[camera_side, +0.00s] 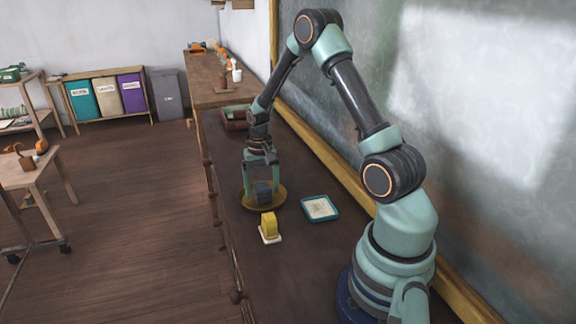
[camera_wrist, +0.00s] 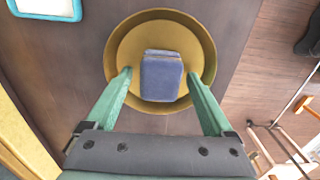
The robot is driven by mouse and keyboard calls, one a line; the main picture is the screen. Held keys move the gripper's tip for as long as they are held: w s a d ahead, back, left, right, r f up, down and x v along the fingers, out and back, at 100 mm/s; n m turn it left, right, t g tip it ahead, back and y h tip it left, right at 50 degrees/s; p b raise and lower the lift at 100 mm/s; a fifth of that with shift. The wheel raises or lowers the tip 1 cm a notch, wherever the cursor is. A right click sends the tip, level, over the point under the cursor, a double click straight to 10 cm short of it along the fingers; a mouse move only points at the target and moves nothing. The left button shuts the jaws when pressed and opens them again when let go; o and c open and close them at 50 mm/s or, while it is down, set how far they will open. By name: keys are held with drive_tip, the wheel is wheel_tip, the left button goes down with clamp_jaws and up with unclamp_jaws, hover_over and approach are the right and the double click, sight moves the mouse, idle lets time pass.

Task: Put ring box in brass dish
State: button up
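The ring box, a small dark blue box (camera_side: 263,193), sits inside the round brass dish (camera_side: 265,208) on the long dark table. In the wrist view the blue box (camera_wrist: 161,76) lies near the middle of the dish (camera_wrist: 155,30). My gripper (camera_side: 262,186) is low over the dish with its fingers pointing down. In the wrist view my gripper (camera_wrist: 160,76) is open, one finger on each side of the box, with a gap visible on both sides. The fingertips are within the dish's outline; whether they touch it I cannot tell.
A yellow block on a pale base (camera_side: 269,228) stands in front of the dish. A teal-rimmed tray (camera_side: 320,208) lies to its right and shows in the wrist view's top left corner (camera_wrist: 45,8). A box (camera_side: 236,117) stands farther back. The chalkboard borders the table's right side.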

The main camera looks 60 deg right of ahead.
sight(261, 185)
drive_tip(key=shift+r, duration=0.1)
wheel_tip(261, 185, up, 12)
drive_tip(key=s+a+r+n+t, duration=0.2)
drive_tip(key=s+a+r+n, duration=0.2)
drive_tip(key=a, duration=0.6)
drive_tip(key=s+a+r+n+t, duration=0.3)
drive_tip(key=s+a+r+n, duration=0.2)
drive_tip(key=a, duration=0.5)
drive_tip(key=shift+s+a+r+t, duration=0.25)
drive_tip(key=shift+a+r+t, duration=0.05)
drive_tip(key=shift+r, duration=0.85)
